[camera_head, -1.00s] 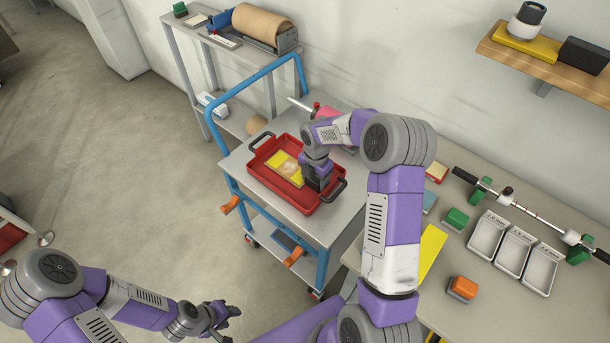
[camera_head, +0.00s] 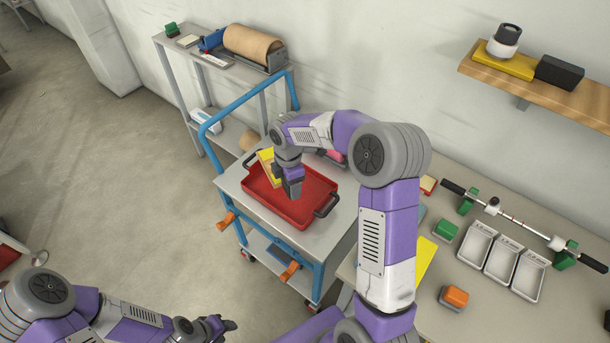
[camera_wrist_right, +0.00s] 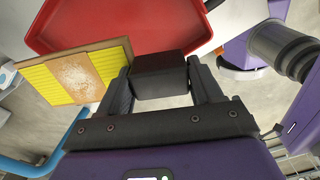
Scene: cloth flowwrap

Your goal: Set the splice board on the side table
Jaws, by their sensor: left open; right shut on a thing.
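The splice board (camera_head: 265,170), a flat board with yellow and tan areas, is above the left part of the red tray (camera_head: 310,218) in the head view, tilted. In the right wrist view the board (camera_wrist_right: 70,78) shows its ribbed yellow face, pale rough patch and wooden edge. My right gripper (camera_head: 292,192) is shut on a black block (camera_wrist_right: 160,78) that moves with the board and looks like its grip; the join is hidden. My left gripper (camera_head: 226,325) is open and empty at the lower left, away from the board. A grey side table (camera_head: 190,62) stands at the back left.
The red tray sits on a blue-railed cart (camera_head: 335,240). The side table's top holds a brown paper roll (camera_head: 252,42), a green block and small items near its left end. A workbench (camera_head: 400,295) with white trays is at the right.

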